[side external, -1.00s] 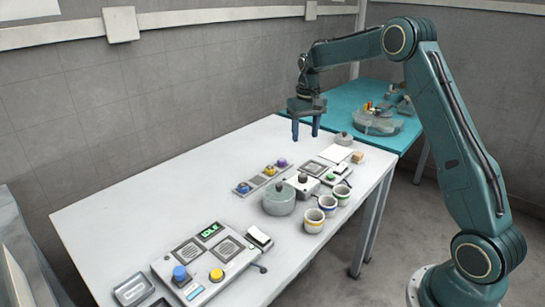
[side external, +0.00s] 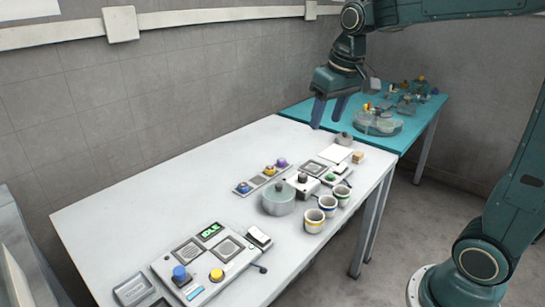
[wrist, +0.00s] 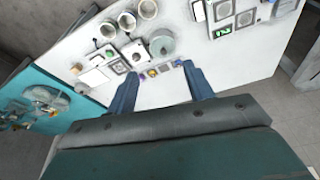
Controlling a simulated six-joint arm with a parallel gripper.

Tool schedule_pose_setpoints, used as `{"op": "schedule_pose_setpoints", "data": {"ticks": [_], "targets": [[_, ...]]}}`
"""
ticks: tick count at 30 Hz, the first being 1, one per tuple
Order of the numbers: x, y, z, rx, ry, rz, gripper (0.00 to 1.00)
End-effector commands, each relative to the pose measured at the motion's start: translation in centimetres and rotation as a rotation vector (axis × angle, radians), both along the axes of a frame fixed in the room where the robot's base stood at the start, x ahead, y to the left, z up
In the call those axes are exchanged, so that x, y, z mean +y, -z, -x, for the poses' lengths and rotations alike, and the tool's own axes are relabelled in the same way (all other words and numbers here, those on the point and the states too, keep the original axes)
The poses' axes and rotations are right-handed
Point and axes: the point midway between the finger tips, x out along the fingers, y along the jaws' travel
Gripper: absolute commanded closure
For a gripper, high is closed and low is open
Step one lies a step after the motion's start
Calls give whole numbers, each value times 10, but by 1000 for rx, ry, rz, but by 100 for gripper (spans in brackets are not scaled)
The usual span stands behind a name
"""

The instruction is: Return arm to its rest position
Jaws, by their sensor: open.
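My gripper (side external: 328,112) is open and empty, held in the air above the far end of the white table (side external: 130,180). Its two blue fingers point down, apart from each other, with nothing between them. In the wrist view the fingers of my gripper (wrist: 163,88) are spread above the white table (wrist: 245,90). My arm reaches in from the upper right in the side view, and part of it is out of the frame.
The white table bears a grey-green lidded pot (side external: 279,200), several striped cups (side external: 313,221), a strip of coloured knobs (side external: 262,176) and a control panel (side external: 208,262). A teal table (side external: 410,127) with a round device (side external: 378,122) stands behind. The air around my gripper looks clear.

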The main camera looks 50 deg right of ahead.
Motion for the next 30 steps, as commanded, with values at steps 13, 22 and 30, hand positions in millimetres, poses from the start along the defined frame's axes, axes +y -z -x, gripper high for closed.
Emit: {"op": "schedule_pose_setpoints", "data": {"ticks": [13, 22, 30], "targets": [[44, -5, 94, -117, -107, 19, 48], [62, 13, 149, -190, -173, 26, 48], [68, 26, 173, -226, -204, 28, 48]]}}
